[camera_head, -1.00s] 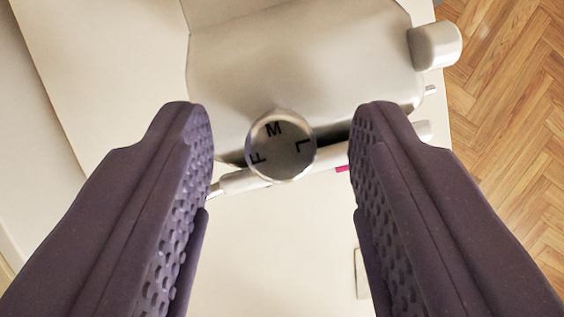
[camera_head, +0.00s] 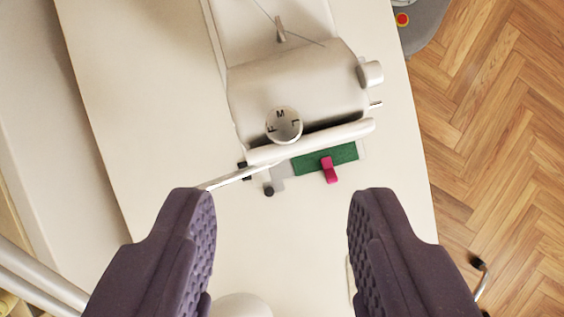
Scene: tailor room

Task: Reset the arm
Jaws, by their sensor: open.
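My gripper (camera_head: 282,205) is open and empty, its two dark purple fingers wide apart. It is over a pale table (camera_head: 150,120), apart from the machine on it. The off-white machine (camera_head: 300,85), which looks like a sewing machine, stands ahead of the fingertips. A round dial (camera_head: 284,125) marked F, M and L sits on its near end. A green piece (camera_head: 340,155) and a pink tab (camera_head: 329,170) show beside the machine's front edge.
A thin rod (camera_head: 228,179) sticks out from the machine toward the left finger. A white rounded object (camera_head: 241,305) shows at the bottom edge. Wooden floor (camera_head: 490,150) lies right of the table. A grey item with a red button (camera_head: 402,19) is at top right.

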